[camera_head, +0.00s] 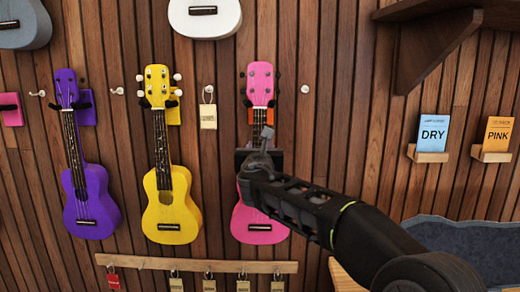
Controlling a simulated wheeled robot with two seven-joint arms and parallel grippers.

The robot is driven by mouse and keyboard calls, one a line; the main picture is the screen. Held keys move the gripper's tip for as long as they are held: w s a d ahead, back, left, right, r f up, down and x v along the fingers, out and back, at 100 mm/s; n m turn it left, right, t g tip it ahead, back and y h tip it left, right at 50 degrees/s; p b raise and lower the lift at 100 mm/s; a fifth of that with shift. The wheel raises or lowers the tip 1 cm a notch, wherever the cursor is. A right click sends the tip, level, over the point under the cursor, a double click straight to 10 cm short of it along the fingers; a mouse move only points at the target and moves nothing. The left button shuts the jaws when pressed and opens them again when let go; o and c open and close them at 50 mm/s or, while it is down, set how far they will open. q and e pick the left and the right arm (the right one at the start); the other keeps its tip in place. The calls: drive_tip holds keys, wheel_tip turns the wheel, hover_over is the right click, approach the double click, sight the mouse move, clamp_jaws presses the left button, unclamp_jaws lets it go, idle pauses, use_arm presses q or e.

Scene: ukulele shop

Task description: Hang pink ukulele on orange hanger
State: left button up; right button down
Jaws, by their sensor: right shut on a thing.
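The pink ukulele (258,226) is upright against the slatted wood wall, its head at the top and its body below. The orange hanger (249,117) shows behind its neck, just below the head, with dark prong parts at the neck's sides. I cannot tell whether the prongs bear its weight. My right gripper (261,150) reaches in from the lower right and is shut on the pink ukulele around the lower neck. It hides the neck's lower end and the upper body; its fingertips are hard to make out. My left gripper is not in view.
A yellow ukulele (166,205) and a purple ukulele (87,205) hang to the left. A tag (208,116) hangs close by. A wooden key rail (200,265) runs below. A wooden shelf (430,12) juts out at upper right, above small card holders (431,156).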

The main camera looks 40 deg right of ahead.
idle(0.4)
drive_tip(key=c, duration=1)
unclamp_jaws()
drive_tip(key=shift+s+a, duration=0.1)
drive_tip(key=shift+c, duration=0.2)
drive_tip(key=shift+o, duration=1)
drive_tip(key=shift+f, duration=0.1)
drive_tip(key=shift+b+v, duration=0.35)
drive_tip(key=shift+v, duration=0.65)
drive_tip(key=shift+s+a, duration=0.1)
drive_tip(key=shift+b+v, duration=0.3)
drive_tip(key=shift+v, duration=0.8)
